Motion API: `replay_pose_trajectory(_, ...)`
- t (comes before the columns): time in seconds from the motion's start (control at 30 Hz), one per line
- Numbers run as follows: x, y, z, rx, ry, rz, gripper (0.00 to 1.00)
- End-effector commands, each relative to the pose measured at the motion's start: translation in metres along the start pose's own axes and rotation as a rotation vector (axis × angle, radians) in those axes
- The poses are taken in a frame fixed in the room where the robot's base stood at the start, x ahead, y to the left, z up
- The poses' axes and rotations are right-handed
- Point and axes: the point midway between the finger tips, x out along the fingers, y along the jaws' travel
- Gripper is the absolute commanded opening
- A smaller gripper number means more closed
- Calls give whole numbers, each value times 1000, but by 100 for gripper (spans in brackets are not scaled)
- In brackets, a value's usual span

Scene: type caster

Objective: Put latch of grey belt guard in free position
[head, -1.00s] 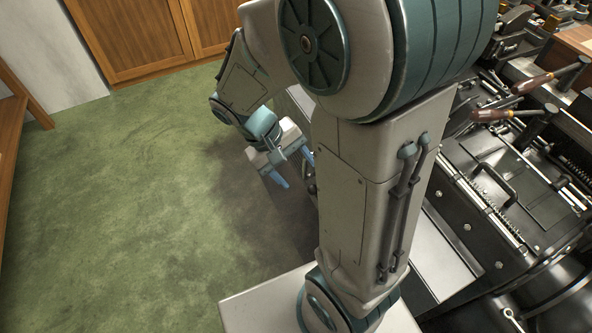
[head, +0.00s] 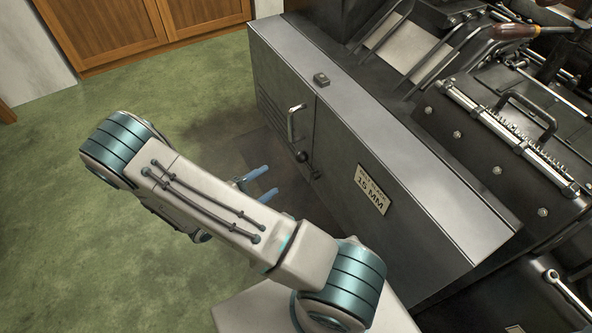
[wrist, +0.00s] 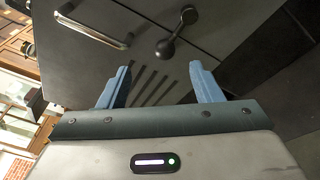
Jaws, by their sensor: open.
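The grey belt guard (head: 345,135) is a long metal box in the head view, and its front also shows in the wrist view (wrist: 225,20). Its latch (head: 304,157) is a dark, short lever with a rounded knob on the front face, right of and below the bar handle. It also shows in the wrist view (wrist: 167,48), slanting up to the right from the knob. My gripper (head: 269,181) is open and empty in front of the guard. In the wrist view its blue fingers (wrist: 160,68) point towards the latch, which lies beyond the gap between them. No contact shows.
A metal bar handle (head: 292,122) is on the guard beside the latch, with vent slots to its left. A label plate (head: 373,189) is farther right. Dark machinery (head: 500,120) stands behind the guard. The green floor (head: 200,95) to the left is clear.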

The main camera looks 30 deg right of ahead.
Motion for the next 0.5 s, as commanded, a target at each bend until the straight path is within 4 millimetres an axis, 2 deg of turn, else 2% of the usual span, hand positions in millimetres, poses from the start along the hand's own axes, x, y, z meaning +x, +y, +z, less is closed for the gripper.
replay_pose_trajectory(0.03, -1, -13, -10, -10, 15, 34, 59)
replay_pose_trajectory(0.1, -2, -18, -17, -14, 29, 64, 59)
replay_pose_trajectory(0.27, 2, -22, -22, -15, 43, 92, 59)
replay_pose_trajectory(0.37, 14, -21, -23, -15, 41, 91, 59)
replay_pose_trajectory(0.5, 40, -19, -24, -15, 40, 90, 59)
